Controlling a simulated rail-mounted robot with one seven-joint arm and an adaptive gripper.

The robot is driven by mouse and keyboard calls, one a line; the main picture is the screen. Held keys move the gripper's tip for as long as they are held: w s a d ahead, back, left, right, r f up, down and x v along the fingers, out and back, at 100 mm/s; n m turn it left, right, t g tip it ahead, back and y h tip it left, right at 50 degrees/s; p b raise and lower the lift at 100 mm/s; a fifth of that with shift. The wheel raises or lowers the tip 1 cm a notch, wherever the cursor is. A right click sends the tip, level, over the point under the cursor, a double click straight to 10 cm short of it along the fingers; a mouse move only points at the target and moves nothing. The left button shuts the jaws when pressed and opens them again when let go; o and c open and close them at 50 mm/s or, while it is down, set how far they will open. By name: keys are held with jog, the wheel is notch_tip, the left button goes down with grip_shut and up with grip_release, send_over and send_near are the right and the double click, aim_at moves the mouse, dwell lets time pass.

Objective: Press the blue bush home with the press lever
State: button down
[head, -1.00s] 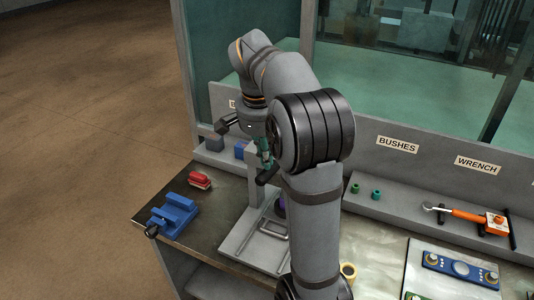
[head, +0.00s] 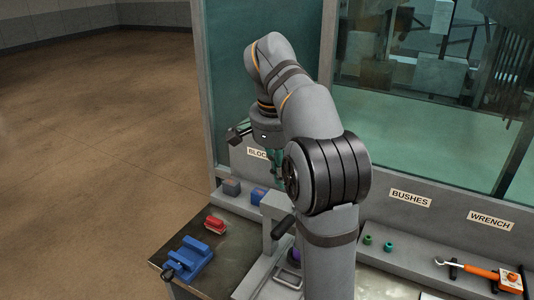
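The press (head: 275,205) stands on the bench, partly hidden behind my arm. Its black lever handle (head: 283,227) slants down at the front of the press head. A small purple-blue piece (head: 295,255) shows low at the press, half covered by my arm; I cannot tell whether it is the blue bush or how deep it sits. My gripper (head: 277,170) hangs above and behind the press head, apart from the handle. Only part of its greenish fingers shows beside my arm, so its opening is hidden.
A blue vise (head: 188,258) and a red object (head: 215,224) lie left of the press. A grey block (head: 232,187) and a blue block (head: 258,196) sit behind. A glazed partition (head: 420,130) stands behind the bench.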

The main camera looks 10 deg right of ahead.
dwell(0.3)
jog(key=b, duration=0.5)
send_near(284, 222)
jog(key=f, duration=0.1)
jog(key=w+f, duration=0.1)
jog(key=f, duration=0.3)
jog(key=shift+w+d+f, duration=0.1)
jog(key=shift+w+d, duration=0.2)
jog(key=shift+d, duration=0.1)
jog(key=shift+s+a+f+b, duration=0.15)
jog(key=shift+a+f+b, duration=0.05)
jog(key=shift+f+b, duration=0.45)
jog(key=shift+d+r, duration=0.15)
